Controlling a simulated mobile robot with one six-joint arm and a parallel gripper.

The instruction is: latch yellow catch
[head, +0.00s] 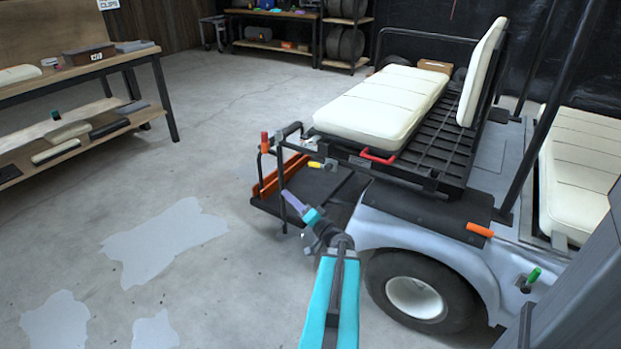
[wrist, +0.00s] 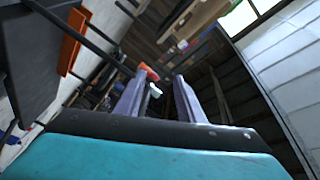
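The yellow catch (head: 315,165) is a small yellow piece at the rear of the cart, beside the left corner of the cream rear seat. My gripper (head: 290,199), with purple fingers, is in front of and below the catch in the head view, apart from it. In the wrist view my gripper (wrist: 164,82) has its two fingers spread with a gap between them, and nothing is held. The catch is not visible in the wrist view.
The cart has a red handle (head: 378,157), an upright red-tipped lever (head: 264,143), orange bars (head: 270,181) by the rear platform, an orange grip (head: 480,230) and a green knob (head: 534,274). A workbench (head: 80,70) stands left. The floor between is clear.

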